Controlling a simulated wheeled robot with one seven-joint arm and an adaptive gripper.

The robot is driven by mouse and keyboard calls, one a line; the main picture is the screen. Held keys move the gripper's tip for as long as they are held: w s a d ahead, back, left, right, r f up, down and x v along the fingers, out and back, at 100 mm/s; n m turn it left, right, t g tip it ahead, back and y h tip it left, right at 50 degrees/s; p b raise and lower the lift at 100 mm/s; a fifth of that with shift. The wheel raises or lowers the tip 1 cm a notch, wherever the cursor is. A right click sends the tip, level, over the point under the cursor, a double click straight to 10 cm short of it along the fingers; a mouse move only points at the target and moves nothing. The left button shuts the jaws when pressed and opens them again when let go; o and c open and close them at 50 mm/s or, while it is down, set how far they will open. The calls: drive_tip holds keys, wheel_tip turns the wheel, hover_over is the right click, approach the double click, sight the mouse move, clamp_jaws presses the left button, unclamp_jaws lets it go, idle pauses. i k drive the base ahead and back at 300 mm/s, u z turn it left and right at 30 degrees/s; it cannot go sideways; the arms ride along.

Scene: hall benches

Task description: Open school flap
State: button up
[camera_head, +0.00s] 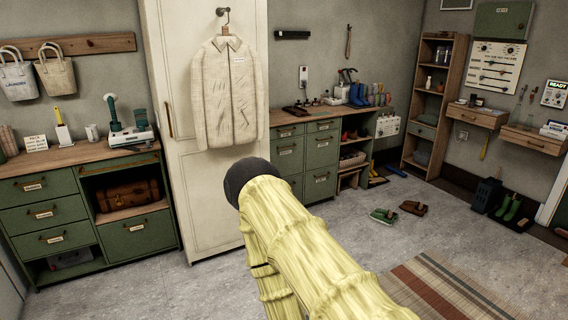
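No label reading "school" can be made out; most labels are too small to read. A green bench cabinet (60,237) at the left has several labelled fronts with brass handles. Its lower right front (137,238) is shut. Above it is an open compartment holding a brown suitcase (128,194), with a handled green front at its top edge. A small green wall cabinet (502,21) at the upper right is shut and bears a label. My arm, in a yellow sleeve with a dark rounded joint, crosses the lower middle. My gripper is out of view.
A tall cream cupboard (185,190) with a hanging jacket (231,92) stands between the left bench and a second green bench (318,158). Shoes (384,216) and a striped rug (443,288) lie on the floor. Grey floor (190,285) is clear before the left bench.

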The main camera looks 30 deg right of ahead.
sight(286, 155)
drive_tip(key=z, duration=0.15)
drive_tip(key=i, duration=0.55)
drive_tip(key=z, duration=0.8)
drive_tip(key=i, duration=3.45)
drive_tip(key=u, duration=0.2)
